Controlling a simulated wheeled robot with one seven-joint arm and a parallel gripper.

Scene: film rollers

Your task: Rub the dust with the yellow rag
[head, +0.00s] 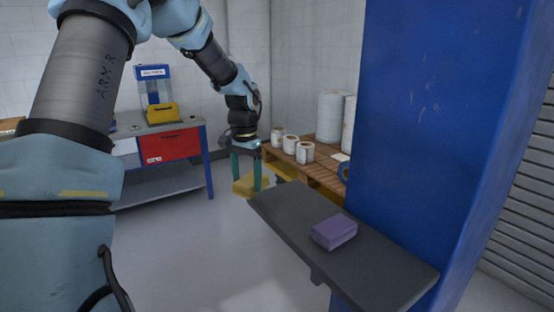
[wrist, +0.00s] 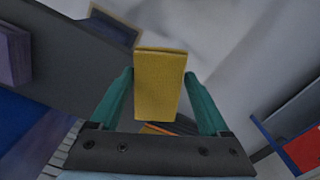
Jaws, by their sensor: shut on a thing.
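My gripper (head: 247,172) is shut on the yellow rag (head: 243,187), a block-like folded piece. In the wrist view the rag (wrist: 160,85) sits between the two green fingers of my gripper (wrist: 160,97). The rag is in the air beyond the far left end of the dark grey shelf (head: 385,262), apart from its top. I cannot make out dust for certain in either view. A dark patch with a tan edge (wrist: 112,30) shows by the shelf in the wrist view; I cannot tell what it is.
A purple block (head: 334,232) lies on the shelf, beside a blue column (head: 440,130). Several white rolls (head: 305,152) stand on a wooden pallet (head: 325,172) behind. A workbench with a red drawer (head: 170,146) is at left. Open floor lies between.

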